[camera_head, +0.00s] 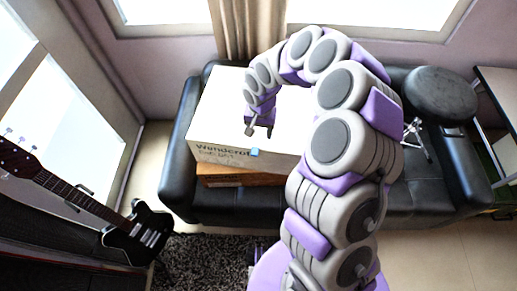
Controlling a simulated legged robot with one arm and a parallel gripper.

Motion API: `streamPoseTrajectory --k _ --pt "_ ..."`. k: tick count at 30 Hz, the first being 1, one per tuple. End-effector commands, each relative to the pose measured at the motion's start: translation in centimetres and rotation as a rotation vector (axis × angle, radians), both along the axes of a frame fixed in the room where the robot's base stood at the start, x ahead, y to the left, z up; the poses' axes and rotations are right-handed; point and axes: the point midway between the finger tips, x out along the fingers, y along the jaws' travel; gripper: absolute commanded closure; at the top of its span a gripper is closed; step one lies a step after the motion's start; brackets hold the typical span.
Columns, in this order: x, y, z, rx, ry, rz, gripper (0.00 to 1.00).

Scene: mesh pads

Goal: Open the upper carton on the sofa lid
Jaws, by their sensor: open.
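The upper carton (220,105) is a large white box with dark printing on its front side. It rests on a brown lower box (240,176) on the black sofa (178,160). A small blue piece (255,152) sits at the carton's front top edge. My gripper (259,130) is open and empty, pointing down over the carton's top near the front edge, just behind the blue piece. I cannot tell whether the fingertips touch the carton. The carton's top looks closed. My arm hides the carton's right part.
A black guitar (130,232) stands at the left. A dark round stool (441,95) is at the sofa's right, with a table (497,88) beyond it. A dark rug (212,253) lies in front of the sofa. Bare floor (430,258) shows at the right front.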

Motion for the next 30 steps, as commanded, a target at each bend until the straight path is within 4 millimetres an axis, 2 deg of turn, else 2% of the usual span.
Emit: streamPoseTrajectory --k 1,6,15,21,30 --pt "-0.1 0.4 -1.3 -0.005 0.004 0.004 0.43" --pt "-0.1 1.1 -4.8 -0.012 0.001 0.005 0.43" --pt "-0.1 -0.1 -9.9 0.004 0.001 0.003 0.43" --pt "0.0 0.0 -11.5 0.004 -0.002 0.002 0.43" --pt "0.0 0.8 -11.9 -0.007 -0.002 0.004 0.43"
